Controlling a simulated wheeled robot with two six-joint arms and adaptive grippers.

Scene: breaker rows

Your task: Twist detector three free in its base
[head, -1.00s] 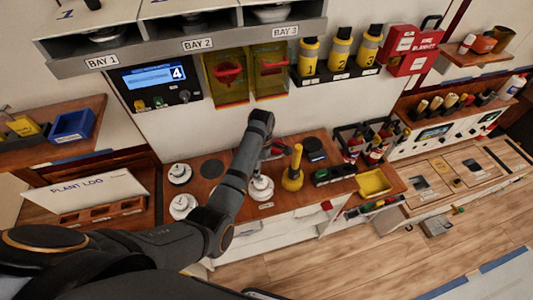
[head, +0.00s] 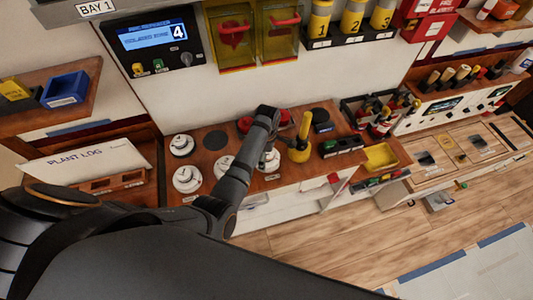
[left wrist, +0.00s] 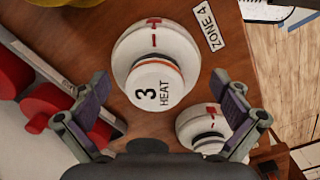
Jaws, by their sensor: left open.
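Detector three (left wrist: 150,85), a white round head marked "3 HEAT", sits in its white base (left wrist: 176,40) in the left wrist view. A red line on the head and a red T mark on the base look lined up. My left gripper (left wrist: 160,82) is open, its two fingers either side of and short of the detector, with no contact visible. In the head view the detector (head: 272,161) is partly hidden by my left arm. My right gripper is not in view.
Other white detectors (head: 187,179) stand left on the wooden bench. A second one (left wrist: 203,127) is close to the right finger. Red round objects (left wrist: 45,110) lie by the left finger. A yellow tool (head: 301,145) stands right of the arm. A "ZONE 4" label (left wrist: 209,27) is beside the base.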

